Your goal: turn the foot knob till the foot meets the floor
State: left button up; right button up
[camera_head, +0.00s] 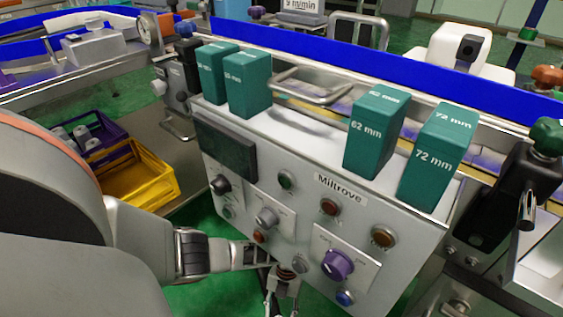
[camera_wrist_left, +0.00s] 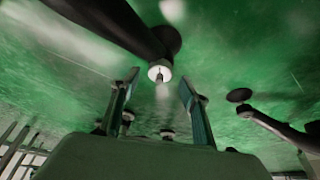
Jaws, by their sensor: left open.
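Just beyond the fingertips is a pale round piece with a small dark stud (camera_wrist_left: 160,72), which I take for the foot knob. It sits by a dark disc (camera_wrist_left: 168,38) at the end of a dark leg (camera_wrist_left: 115,22). Whether the foot touches the green floor (camera_wrist_left: 225,50) cannot be told. My right gripper is not in view.
The grey control panel (camera_head: 300,215) carries a purple knob (camera_head: 337,264) and several buttons. Several green boxes (camera_head: 375,130) stand on its top. A yellow crate (camera_head: 135,175) is on the left. Another dark leg (camera_wrist_left: 280,130) stands at the right in the wrist view.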

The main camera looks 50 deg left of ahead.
pick_arm(q)
jog(key=shift+v, duration=2.6)
jog(key=shift+s, duration=0.15)
